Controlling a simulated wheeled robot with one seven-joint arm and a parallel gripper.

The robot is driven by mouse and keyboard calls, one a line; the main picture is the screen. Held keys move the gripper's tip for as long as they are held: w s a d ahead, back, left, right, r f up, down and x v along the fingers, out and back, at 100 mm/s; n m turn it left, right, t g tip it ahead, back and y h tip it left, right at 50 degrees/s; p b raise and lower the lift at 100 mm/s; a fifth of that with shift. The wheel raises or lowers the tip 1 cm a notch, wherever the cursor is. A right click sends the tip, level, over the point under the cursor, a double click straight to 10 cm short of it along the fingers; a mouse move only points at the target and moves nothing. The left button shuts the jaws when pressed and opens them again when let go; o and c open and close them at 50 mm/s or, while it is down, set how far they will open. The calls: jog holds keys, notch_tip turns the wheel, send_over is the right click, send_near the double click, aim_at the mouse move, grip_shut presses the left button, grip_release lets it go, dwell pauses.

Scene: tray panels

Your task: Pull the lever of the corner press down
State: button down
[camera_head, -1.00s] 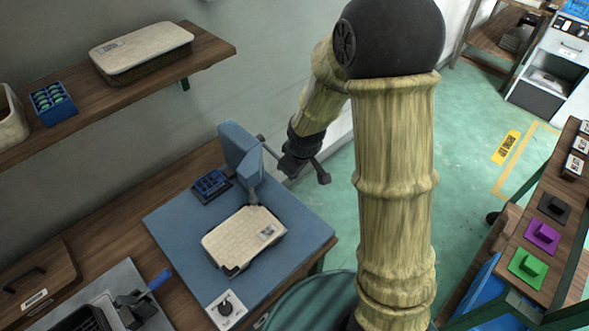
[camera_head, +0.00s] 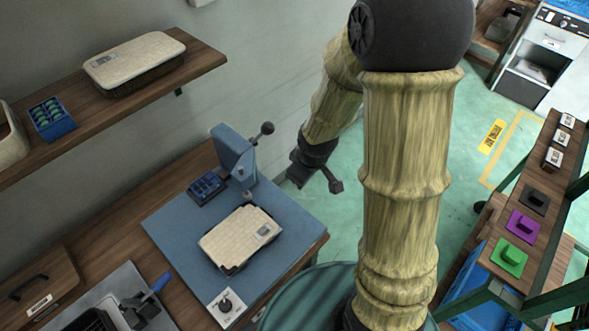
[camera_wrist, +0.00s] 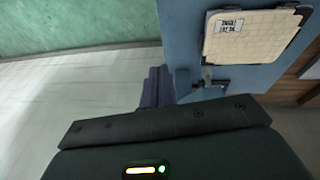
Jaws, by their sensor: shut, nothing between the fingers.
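The corner press (camera_head: 229,150) is a blue upright on a blue base plate, on the wooden bench. Its dark lever (camera_head: 266,128) has a round knob and slants up to the right from the upright. A cream tray panel (camera_head: 238,237) lies on the base plate, in front of the press ram; it also shows in the wrist view (camera_wrist: 252,36). My gripper (camera_head: 297,180) is shut and empty, to the right of the press and below the lever knob in the picture, apart from it. Its shut fingers show in the wrist view (camera_wrist: 157,86), left of the blue plate. The lever is not clear there.
A wall shelf (camera_head: 205,62) with a lidded basket (camera_head: 135,62) is above the bench. Green floor is open right of the bench.

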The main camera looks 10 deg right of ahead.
jog(key=shift+s+d+r+p, duration=0.15)
jog(key=shift+s+r+p, duration=0.2)
jog(key=shift+r, duration=0.25)
jog(key=shift+s+d+r+p, duration=0.1)
jog(key=shift+s+r+p, duration=0.1)
jog(key=shift+s+r, duration=0.3)
jog(key=shift+w+r, duration=0.1)
jog(key=shift+w, duration=0.1)
jog(key=s+d+r+m, duration=0.4)
jog(key=s+r+m, duration=0.2)
jog(key=s+m, duration=0.1)
jog(key=shift+r+m+g+h, duration=0.3)
jog(key=shift+m+g, duration=0.1)
jog(key=shift+m, duration=0.4)
jog(key=shift+d, duration=0.15)
dwell(0.9)
